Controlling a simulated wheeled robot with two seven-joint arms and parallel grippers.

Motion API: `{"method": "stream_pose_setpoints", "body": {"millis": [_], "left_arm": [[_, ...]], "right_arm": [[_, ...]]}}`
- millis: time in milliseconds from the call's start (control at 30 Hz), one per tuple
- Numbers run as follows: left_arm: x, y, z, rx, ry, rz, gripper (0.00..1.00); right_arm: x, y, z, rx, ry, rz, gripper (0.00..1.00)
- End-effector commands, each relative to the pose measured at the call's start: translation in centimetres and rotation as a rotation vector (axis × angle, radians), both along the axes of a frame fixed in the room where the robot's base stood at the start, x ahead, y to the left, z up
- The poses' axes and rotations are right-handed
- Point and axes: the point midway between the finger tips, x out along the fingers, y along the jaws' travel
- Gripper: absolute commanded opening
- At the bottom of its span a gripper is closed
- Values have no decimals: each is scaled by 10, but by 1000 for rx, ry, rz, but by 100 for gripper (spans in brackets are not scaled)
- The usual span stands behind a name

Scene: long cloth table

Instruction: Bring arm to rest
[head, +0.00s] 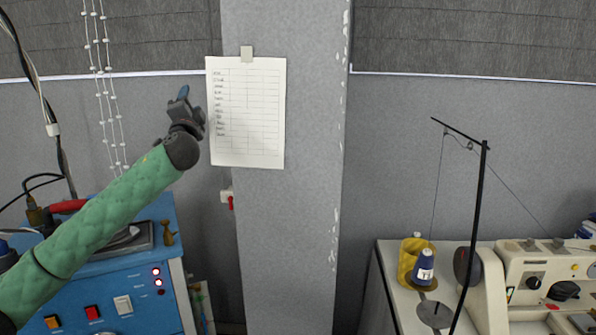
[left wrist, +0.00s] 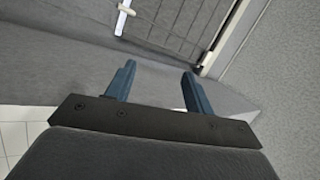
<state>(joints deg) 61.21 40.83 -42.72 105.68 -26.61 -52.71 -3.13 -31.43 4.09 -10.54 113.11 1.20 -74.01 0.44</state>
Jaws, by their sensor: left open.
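My left arm (head: 110,215), in a green quilted sleeve, reaches up from the lower left in the head view. My left gripper (head: 183,93) is raised in the air in front of the grey wall, just left of a paper sheet in the picture. In the left wrist view its two blue fingers (left wrist: 158,85) stand apart with nothing between them. My right arm and right gripper do not show in either view.
A blue machine (head: 130,275) with switches stands at the lower left. A lined paper (head: 247,130) hangs on the grey pillar (head: 290,240). At the right, a sewing machine (head: 540,280), a thread stand (head: 478,200) and thread cones (head: 424,268) stand on a white table (head: 400,310).

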Motion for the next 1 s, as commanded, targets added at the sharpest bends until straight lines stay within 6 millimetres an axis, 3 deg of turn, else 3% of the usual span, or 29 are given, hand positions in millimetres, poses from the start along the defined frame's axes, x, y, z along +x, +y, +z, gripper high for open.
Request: {"method": "stream_pose_setpoints", "body": {"millis": [33,100,467,700,1000], "left_arm": [[3,-3,-27,-72,53,-4,53],[5,-4,-63,-167,126,-5,53],[-9,-24,-247,-526,489,5,53],[-41,-43,-363,-690,701,9,53],[-97,-66,-494,-864,906,3,53]], "right_arm": [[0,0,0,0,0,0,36],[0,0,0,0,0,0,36],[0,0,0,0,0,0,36],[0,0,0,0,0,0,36],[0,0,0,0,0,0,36]]}}
